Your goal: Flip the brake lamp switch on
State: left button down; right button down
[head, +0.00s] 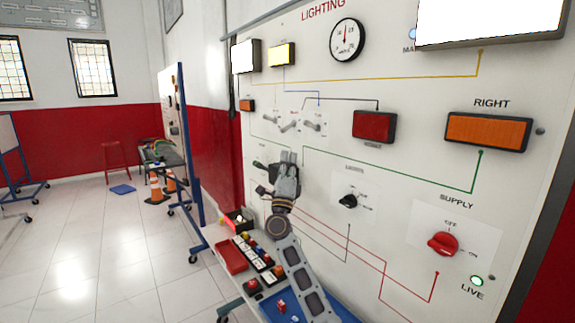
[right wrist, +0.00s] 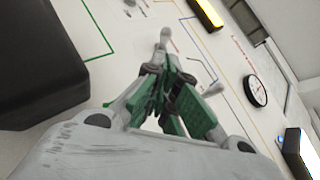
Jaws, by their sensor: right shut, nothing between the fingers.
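A row of three small grey toggle switches sits on the white lighting panel (head: 330,80): a left one (head: 270,118), a middle one (head: 289,126) and a right one (head: 313,126). Their labels are too small to read surely. The dark red brake lamp (head: 374,125) is to their right and looks unlit. My right gripper (head: 289,158) is shut and empty, pointing up just below the switches. In the right wrist view its fingertips (right wrist: 161,52) are close to a grey toggle lever (right wrist: 166,35); I cannot tell whether they touch. My left gripper is not in view.
The panel also carries a black rotary knob (head: 348,201), a red supply knob (head: 442,244), an orange right lamp (head: 488,131) and a round gauge (head: 346,40). A red tray (head: 231,257) and small parts lie on the bench below. Open floor is at left.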

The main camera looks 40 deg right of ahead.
aim_at(287, 128)
jog(key=x, duration=0.6)
jog(key=shift+w+d+r+p, duration=0.15)
jog(key=shift+r+p, duration=0.1)
jog(key=shift+p, duration=0.05)
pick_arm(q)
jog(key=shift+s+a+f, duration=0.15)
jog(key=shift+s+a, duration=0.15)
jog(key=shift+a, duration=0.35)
pick_arm(e)
jog(key=shift+d+r, duration=0.1)
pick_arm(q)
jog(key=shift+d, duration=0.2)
pick_arm(e)
jog(key=shift+w, duration=0.1)
